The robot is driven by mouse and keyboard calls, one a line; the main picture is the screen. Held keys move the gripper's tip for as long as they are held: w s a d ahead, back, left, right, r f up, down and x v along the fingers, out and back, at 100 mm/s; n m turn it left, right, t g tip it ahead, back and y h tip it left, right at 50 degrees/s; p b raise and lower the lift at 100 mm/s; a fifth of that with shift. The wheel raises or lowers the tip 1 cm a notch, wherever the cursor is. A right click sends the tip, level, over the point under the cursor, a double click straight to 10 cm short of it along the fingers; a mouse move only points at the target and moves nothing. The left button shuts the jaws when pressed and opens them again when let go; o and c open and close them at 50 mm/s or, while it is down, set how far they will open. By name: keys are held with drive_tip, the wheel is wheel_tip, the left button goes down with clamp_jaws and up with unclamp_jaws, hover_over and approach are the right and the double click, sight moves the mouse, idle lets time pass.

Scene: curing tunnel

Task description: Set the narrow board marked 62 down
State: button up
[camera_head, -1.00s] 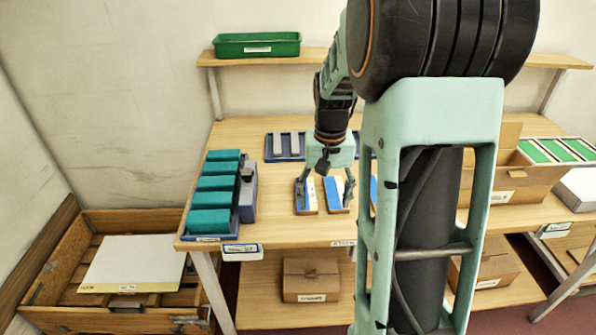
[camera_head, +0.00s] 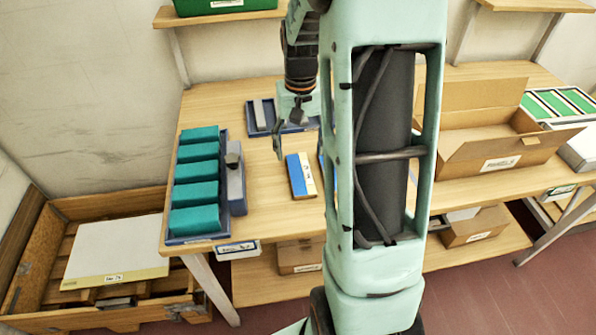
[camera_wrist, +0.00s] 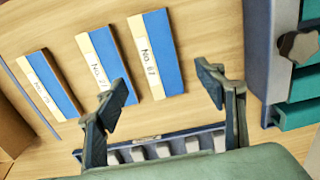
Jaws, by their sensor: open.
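Three narrow boards, each blue with a pale labelled strip, lie flat in a row on the wooden table. In the wrist view the right board (camera_wrist: 157,54) has a label that may read 62 or 67, too small to be sure. The middle board (camera_wrist: 108,64) is partly covered by a finger, and the left board (camera_wrist: 49,82) is farther off. In the head view one board (camera_head: 302,176) shows clearly; my arm hides most of the others. My gripper (camera_head: 289,130) is open and empty, apart from the right board; its spread fingers also show in the wrist view (camera_wrist: 162,96).
A blue tray (camera_head: 223,222) of teal blocks stands left, with a grey piece at its side. A blue tray (camera_head: 261,129) with grey blocks lies behind the boards. An open carton (camera_head: 497,150) stands right. A wooden crate (camera_head: 38,232) sits at lower left.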

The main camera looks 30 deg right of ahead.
sight(300, 173)
wheel_tip(300, 173, down, 8)
drive_tip(key=shift+s+r, duration=0.1)
idle(0.4)
drive_tip(key=c, duration=1.4)
